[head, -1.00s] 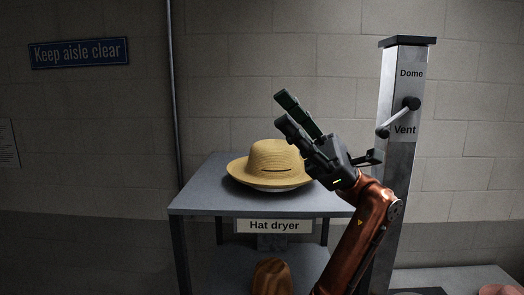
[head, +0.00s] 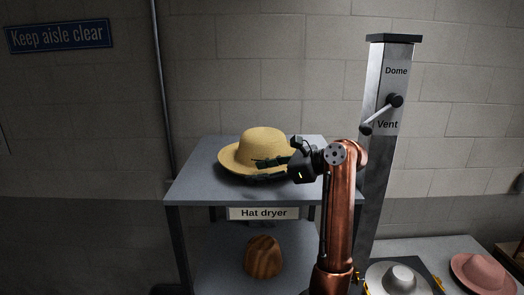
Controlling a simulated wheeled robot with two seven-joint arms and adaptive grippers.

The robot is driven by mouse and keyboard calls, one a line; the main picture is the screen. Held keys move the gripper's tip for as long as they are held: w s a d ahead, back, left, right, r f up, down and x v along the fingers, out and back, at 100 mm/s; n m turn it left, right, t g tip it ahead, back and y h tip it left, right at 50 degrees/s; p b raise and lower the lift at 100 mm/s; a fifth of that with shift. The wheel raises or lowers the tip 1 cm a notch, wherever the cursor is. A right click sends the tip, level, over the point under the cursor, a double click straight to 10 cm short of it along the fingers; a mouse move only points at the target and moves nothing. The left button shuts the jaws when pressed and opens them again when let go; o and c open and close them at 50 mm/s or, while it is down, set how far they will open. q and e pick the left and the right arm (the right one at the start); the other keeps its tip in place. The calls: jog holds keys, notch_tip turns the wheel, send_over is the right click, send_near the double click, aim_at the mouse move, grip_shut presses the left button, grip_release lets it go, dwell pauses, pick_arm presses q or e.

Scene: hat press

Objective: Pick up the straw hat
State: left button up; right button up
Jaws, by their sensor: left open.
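The yellow straw hat (head: 263,142) sits brim down on the grey top of the hat dryer stand (head: 200,187) in the head view. My left gripper (head: 253,171) is open, at the front right of the hat, with its fingers pointing left. One finger overlaps the lower crown in the picture and the other lies lower, along the front brim. They hide part of the front and right brim. I cannot tell whether the brim lies between the fingers or touches them. My right gripper is not in view.
A brown wooden hat block (head: 263,257) stands on the shelf below the "Hat dryer" label (head: 263,213). A metal post (head: 384,125) with a Dome/Vent lever (head: 381,115) rises at right. A grey hat-shaped form (head: 397,278) and a pink hat (head: 484,273) are at lower right.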

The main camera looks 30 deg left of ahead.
aim_at(251, 172)
pick_arm(q)
jog(key=shift+p+x, duration=0.3)
jog(key=shift+x, duration=0.85)
jog(key=shift+s+a, duration=0.15)
jog(key=shift+a, duration=0.3)
jog(key=shift+d, duration=0.1)
jog(key=shift+c, duration=0.2)
jog(key=shift+c, duration=0.9)
grip_shut()
jog(key=shift+r, duration=0.1)
